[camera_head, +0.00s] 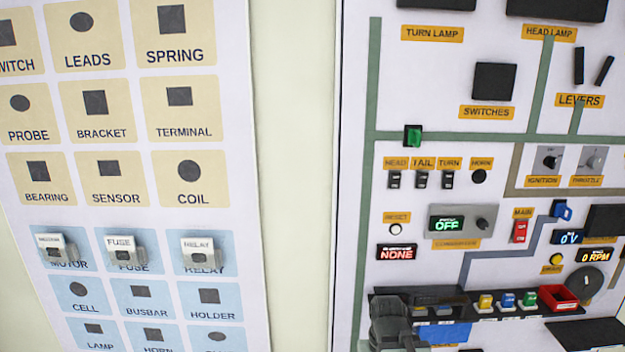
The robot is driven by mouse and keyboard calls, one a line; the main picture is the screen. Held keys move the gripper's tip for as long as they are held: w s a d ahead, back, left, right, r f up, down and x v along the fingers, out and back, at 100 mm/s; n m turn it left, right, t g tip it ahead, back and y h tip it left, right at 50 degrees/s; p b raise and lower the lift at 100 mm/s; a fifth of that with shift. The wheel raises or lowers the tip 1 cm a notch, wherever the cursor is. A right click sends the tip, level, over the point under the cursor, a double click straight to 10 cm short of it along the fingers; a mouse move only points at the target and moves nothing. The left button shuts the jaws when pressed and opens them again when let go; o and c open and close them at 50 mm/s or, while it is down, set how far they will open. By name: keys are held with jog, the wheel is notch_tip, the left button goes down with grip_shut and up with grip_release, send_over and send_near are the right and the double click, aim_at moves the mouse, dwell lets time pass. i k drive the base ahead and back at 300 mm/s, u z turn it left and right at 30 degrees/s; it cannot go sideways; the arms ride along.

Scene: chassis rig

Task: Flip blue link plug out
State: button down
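The blue link plug (562,211) sits on the right board, at the upper right end of a grey-blue line, just above the 0 V display. It is small in the view, and I cannot tell its exact tilt or seating. A dark grey part at the bottom middle appears to be my gripper (397,322), in front of the board's lower left. It is well below and to the left of the blue plug and apart from it. Its fingertips are not clear, so I cannot tell whether it is open or shut.
A green plug (412,136) sits on the green line. A dark shelf (455,297) along the bottom holds several small coloured pieces and a red bin (558,297). The MAIN switch (520,231) and a round dial (585,282) are near the blue plug. A labelled parts board (130,130) stands left.

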aim_at(561, 208)
jog(key=z, duration=1.3)
